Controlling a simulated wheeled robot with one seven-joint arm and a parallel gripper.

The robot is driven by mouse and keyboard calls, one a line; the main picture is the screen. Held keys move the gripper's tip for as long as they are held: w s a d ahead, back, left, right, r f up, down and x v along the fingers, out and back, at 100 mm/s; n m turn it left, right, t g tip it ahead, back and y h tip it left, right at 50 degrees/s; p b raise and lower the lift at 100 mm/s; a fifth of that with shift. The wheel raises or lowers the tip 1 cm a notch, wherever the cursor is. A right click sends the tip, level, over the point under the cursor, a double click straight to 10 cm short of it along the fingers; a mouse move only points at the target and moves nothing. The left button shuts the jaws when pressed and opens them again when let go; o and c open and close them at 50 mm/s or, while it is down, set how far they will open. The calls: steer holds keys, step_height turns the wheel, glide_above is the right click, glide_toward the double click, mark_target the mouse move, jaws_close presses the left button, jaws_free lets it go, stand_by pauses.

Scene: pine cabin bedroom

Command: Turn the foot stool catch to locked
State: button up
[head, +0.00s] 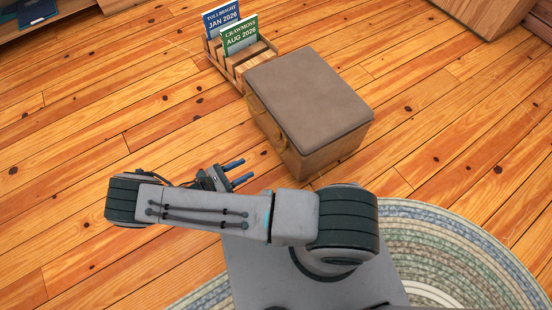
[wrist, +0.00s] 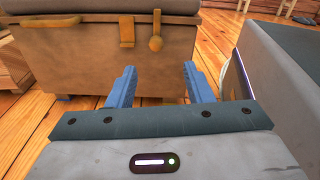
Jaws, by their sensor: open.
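The foot stool (head: 310,97) is a wooden box with a brown padded lid, standing on the plank floor in the head view. In the wrist view its wooden front (wrist: 80,62) fills the upper left. A brass-coloured catch (wrist: 156,34) with a round lower end hangs on that front, right of a brass hasp plate (wrist: 127,31). In the head view the catch is too small to tell apart. My gripper (head: 239,171) is open and empty, in front of the stool and apart from it. Its blue fingers (wrist: 157,80) point at the stool front, below the catch.
A wooden rack (head: 232,63) with two upright booklets, one blue (head: 221,17) and one green (head: 240,36), stands close behind the stool's left side. A braided rug (head: 440,256) lies at the lower right. The floor left of the stool is clear.

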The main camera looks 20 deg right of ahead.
steer(key=w+d+f+n+t+b, duration=0.1)
steer(key=w+d+f+b, duration=0.1)
steer(key=d, duration=1.1)
steer(key=shift+w+d+b, duration=0.15)
steer(key=shift+w+b, duration=0.7)
steer(key=shift+w, duration=0.35)
steer(key=shift+f, duration=0.1)
steer(key=c, duration=1)
